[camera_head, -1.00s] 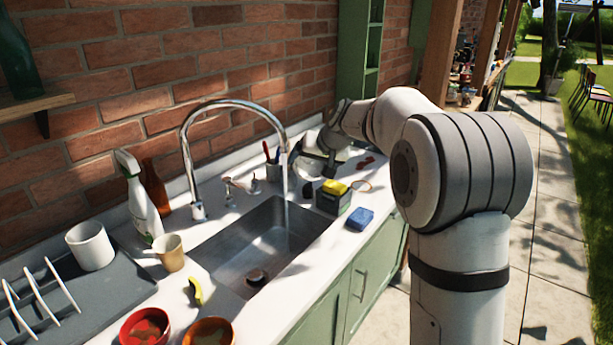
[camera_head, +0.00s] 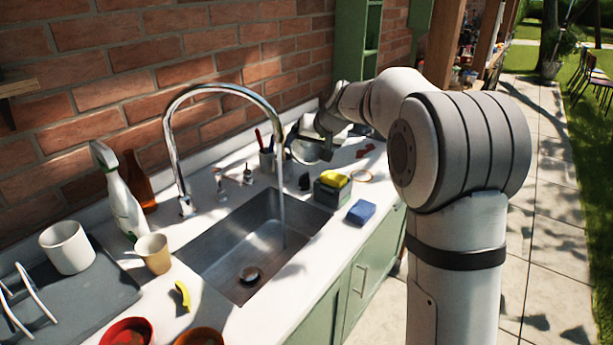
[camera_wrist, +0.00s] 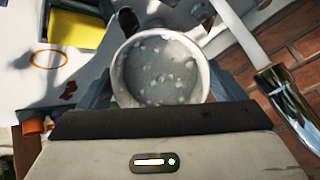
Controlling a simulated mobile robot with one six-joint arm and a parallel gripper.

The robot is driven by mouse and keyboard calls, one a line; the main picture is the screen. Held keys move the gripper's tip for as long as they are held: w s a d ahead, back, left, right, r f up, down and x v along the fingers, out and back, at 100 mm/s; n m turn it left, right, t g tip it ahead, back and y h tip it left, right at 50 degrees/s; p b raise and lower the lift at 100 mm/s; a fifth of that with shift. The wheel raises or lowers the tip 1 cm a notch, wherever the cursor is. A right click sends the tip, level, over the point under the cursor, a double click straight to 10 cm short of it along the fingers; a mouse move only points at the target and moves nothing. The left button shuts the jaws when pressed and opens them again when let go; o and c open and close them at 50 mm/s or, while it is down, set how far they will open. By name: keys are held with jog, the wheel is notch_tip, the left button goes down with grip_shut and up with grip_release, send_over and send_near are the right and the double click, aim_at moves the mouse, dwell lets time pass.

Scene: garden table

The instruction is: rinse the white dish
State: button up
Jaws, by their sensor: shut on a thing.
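The white dish (camera_wrist: 160,70) is round, with pale specks and blotches inside, seen from above in the wrist view. My gripper (camera_wrist: 158,80) is shut on it, a finger at each side. In the head view, my gripper (camera_head: 328,128) is at the far end of the counter, beyond the sink, and the dish (camera_head: 306,150) is partly hidden there. Water (camera_head: 282,215) runs from the chrome tap (camera_head: 172,150) into the steel sink (camera_head: 215,250). The dish is away from the stream.
A yellow sponge (camera_head: 334,178) on a dark holder and a blue sponge (camera_head: 361,212) lie right of the sink. A spray bottle (camera_head: 120,200), beige cup (camera_head: 153,252) and white mug (camera_head: 68,247) stand left. Red bowl (camera_head: 127,333) is in front.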

notch_tip(320, 180, down, 8)
jog(key=b, duration=0.8)
jog(key=s+a+f, duration=0.3)
jog(key=s+a, duration=0.2)
jog(key=a, duration=0.2)
jog(key=shift+s, duration=0.15)
jog(key=shift+f, duration=0.1)
dwell(1.0)
